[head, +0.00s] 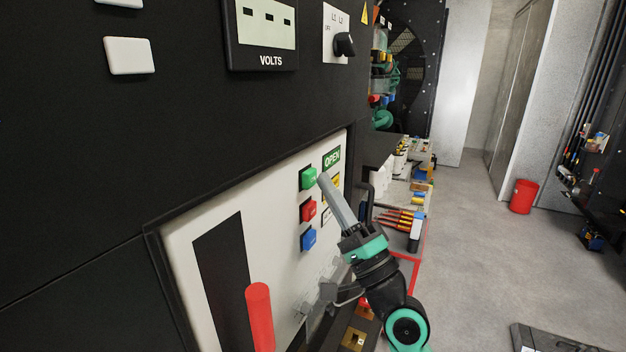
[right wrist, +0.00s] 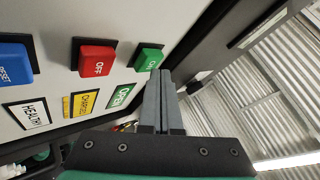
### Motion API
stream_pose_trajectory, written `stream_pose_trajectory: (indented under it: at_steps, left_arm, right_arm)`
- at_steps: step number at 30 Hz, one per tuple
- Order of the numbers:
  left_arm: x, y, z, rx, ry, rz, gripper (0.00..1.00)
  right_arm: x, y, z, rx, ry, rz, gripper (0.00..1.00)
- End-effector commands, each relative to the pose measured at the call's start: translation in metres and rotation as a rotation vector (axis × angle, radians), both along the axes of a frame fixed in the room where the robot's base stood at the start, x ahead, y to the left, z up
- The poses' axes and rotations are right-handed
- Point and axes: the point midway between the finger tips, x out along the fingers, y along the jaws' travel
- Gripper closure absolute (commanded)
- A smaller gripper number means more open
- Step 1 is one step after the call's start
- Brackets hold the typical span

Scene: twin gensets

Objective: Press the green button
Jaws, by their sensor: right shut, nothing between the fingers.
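The green button (head: 308,178) sits at the top of a column of three on the white panel, above a red and a blue button. In the right wrist view the green button (right wrist: 149,60) is marked ON. My right gripper (head: 323,178) is shut and empty. Its fingertips are just right of the green button in the head view. In the right wrist view its tips (right wrist: 160,74) are right beside the button; I cannot tell whether they touch it. My left gripper is not in view.
The red OFF button (head: 308,211) and the blue button (head: 308,239) are close below. A red handle (head: 260,315) sticks out of the panel at lower left. A tool-laden bench (head: 400,210) stands behind my right arm. The grey floor (head: 470,250) is open at right.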

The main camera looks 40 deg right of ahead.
Motion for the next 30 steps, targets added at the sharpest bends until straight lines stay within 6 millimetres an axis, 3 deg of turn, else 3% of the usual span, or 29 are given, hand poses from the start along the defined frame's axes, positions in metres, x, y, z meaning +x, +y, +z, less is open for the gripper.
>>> stream_pose_trajectory:
  at_steps: [30]
  left_arm:
    - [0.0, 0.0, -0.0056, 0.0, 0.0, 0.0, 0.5]
  right_arm:
    - [0.0099, 0.0049, -0.0005, 0.0, 0.001, 0.002, 1.0]
